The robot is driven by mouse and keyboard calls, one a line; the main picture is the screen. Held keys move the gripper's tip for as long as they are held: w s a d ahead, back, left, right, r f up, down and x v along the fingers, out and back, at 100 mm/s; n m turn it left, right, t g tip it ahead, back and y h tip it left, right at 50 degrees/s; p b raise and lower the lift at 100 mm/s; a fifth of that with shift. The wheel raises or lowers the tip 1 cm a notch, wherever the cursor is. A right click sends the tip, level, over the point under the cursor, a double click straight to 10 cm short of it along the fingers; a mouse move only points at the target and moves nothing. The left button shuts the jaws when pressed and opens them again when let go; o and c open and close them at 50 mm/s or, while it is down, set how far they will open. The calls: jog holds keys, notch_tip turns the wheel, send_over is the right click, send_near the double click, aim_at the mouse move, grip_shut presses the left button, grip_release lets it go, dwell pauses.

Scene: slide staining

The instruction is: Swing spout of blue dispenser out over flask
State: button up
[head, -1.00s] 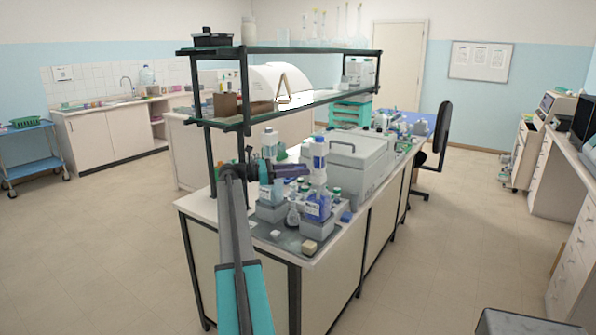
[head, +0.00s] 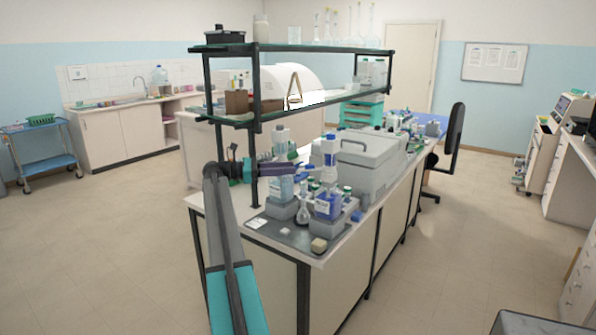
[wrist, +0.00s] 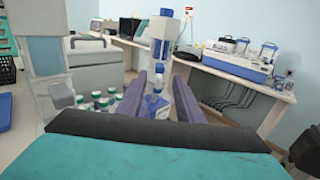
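The blue dispenser (head: 328,204) is a bottle of blue liquid with a white pump head, standing on a grey block near the bench's front end. The clear flask (head: 303,213) stands just left of it; I cannot make it out in the wrist view. My gripper (head: 314,170) is level with the upper part of the dispenser. In the wrist view my gripper (wrist: 160,78) is open, its two purple fingers apart and empty. The dispenser's white head (wrist: 163,36) shows beyond and between the fingertips. I cannot tell the spout's exact direction or whether a finger touches.
A second dispenser (head: 281,188) with paler liquid stands left of the flask. A shelf post (head: 253,165) rises close beside my arm, under the shelf (head: 300,105). Green-capped bottles (wrist: 97,98) and a grey box (head: 368,165) stand behind. The floor left of the bench is clear.

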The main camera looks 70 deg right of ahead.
jog(key=shift+b+v, duration=0.3)
jog(key=shift+v, duration=2.25)
